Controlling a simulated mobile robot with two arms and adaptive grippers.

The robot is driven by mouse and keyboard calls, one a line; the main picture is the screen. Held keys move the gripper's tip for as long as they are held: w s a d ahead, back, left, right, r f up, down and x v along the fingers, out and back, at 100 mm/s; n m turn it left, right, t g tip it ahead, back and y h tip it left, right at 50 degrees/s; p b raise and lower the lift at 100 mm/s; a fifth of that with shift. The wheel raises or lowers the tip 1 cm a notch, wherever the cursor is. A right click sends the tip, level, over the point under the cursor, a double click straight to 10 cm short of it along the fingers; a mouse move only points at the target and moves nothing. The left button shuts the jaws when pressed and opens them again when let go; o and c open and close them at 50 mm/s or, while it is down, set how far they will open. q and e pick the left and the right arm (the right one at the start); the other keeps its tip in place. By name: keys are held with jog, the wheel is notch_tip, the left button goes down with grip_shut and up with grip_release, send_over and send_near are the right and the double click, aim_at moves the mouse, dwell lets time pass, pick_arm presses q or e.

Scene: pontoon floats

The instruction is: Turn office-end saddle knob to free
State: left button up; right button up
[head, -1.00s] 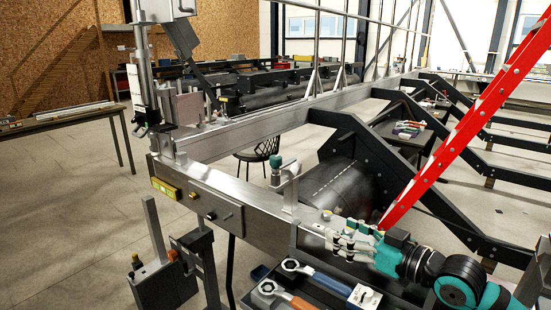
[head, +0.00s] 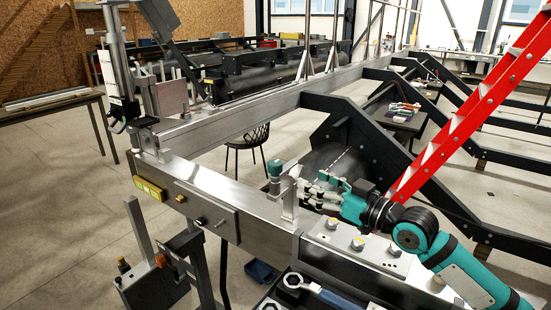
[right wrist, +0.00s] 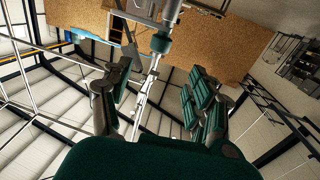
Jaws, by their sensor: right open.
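The saddle knob (head: 274,168), a teal cap on a pale stem, stands by an upright metal saddle bracket (head: 289,203) on the steel beam. My right gripper (head: 306,188) is open just right of the bracket, its fingers pointing left towards the knob. In the right wrist view the teal knob (right wrist: 160,43) shows ahead, beyond the open fingers of my right gripper (right wrist: 160,95). The gripper is apart from the knob and holds nothing. The knob's marking cannot be read. My left gripper is not in view.
The steel beam (head: 212,186) runs across the front, with a yellow level (head: 149,189) on its side. A red ladder (head: 470,115) leans at the right, close behind my right arm. Below the beam is a dark tool tray with a ring wrench (head: 293,281). A black chair (head: 247,140) stands behind.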

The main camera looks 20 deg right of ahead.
aim_at(281, 167)
jog(key=p+x, duration=0.3)
jog(key=x, duration=0.9)
jog(key=shift+w+a+f+p, duration=0.2)
jog(key=shift+w+p, duration=0.1)
jog(key=shift+w, duration=0.2)
jog(key=c, duration=1.1)
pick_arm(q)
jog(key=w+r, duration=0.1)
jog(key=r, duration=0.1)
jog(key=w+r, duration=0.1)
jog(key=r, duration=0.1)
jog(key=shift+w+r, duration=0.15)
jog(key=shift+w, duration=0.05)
pick_arm(e)
grip_shut()
